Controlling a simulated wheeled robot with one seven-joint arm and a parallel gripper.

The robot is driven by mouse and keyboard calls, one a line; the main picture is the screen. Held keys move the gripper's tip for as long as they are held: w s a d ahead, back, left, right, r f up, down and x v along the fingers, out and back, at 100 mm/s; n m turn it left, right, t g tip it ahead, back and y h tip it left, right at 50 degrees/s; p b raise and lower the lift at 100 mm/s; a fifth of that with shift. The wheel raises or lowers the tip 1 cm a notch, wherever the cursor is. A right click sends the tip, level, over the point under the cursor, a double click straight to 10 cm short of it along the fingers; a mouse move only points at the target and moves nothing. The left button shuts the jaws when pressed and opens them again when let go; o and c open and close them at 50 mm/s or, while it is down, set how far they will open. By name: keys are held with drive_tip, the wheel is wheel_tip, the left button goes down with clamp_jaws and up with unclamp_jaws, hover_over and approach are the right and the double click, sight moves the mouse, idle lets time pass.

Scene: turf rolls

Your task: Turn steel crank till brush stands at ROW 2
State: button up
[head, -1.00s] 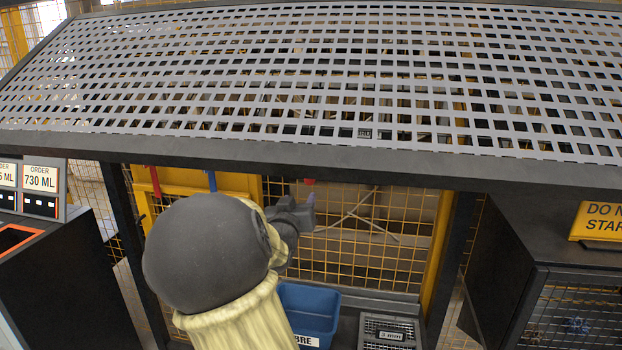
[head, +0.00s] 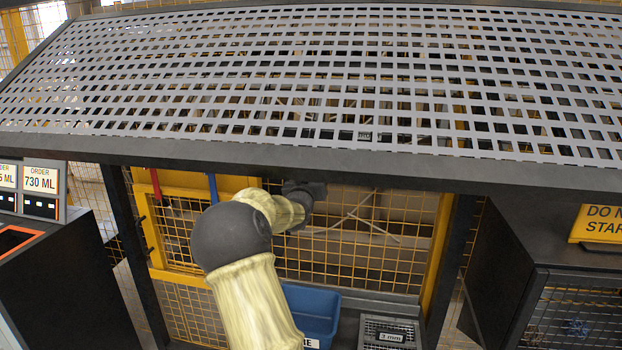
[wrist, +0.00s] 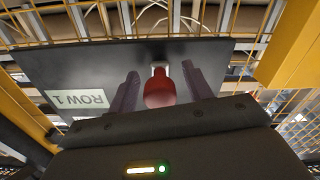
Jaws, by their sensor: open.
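In the wrist view my gripper (wrist: 159,75) is open, with one dark finger on each side of a red rounded knob (wrist: 161,93). The knob has a small pale metal piece behind it; I cannot tell whether this is part of the steel crank, or whether a finger touches it. A dark plate (wrist: 75,70) behind carries a ROW 1 label (wrist: 78,99), which appears upside down. In the head view my gripper (head: 304,190) is just under the canopy edge, its fingers hard to make out. I cannot identify the brush or a ROW 2 label.
A perforated grey canopy (head: 330,75) hangs over the work space. Below are a blue bin (head: 315,312) and a grey tray marked 3 mm (head: 390,331). Yellow mesh fencing (head: 350,262) stands behind. Dark cabinets flank left (head: 55,285) and right (head: 530,240).

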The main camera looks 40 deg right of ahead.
drive_tip(key=shift+w+d, duration=0.15)
drive_tip(key=shift+d, duration=0.05)
clamp_jaws()
drive_tip(key=shift+a, duration=0.1)
